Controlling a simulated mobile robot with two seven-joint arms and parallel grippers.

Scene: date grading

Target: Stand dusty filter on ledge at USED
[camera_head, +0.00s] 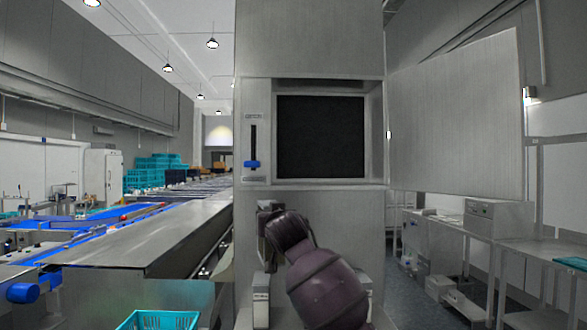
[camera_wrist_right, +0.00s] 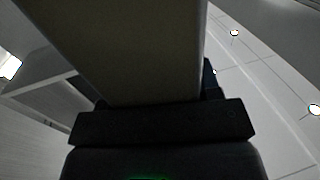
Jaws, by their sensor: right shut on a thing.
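My right gripper (camera_wrist_right: 160,122) is shut on a broad, flat grey-brown slab, which I take to be the dusty filter (camera_wrist_right: 120,50). In the right wrist view the filter fills the upper middle and rises from the dark gripper. In the head view my dark right arm comes up from the bottom in front of the cabinet, and its forearm and wrist hide most of the gripper and filter. The grey cabinet (camera_head: 310,220) has a square opening with a dark face (camera_head: 320,137) inside. No ledge or USED label is clearly readable. My left gripper is not in view.
The cabinet's door (camera_head: 457,115) stands open to the right. A blue slider (camera_head: 252,164) sits left of the opening. A conveyor line (camera_head: 150,240) runs along the left, with a teal crate (camera_head: 158,320) below. Steel benches (camera_head: 490,235) stand at right.

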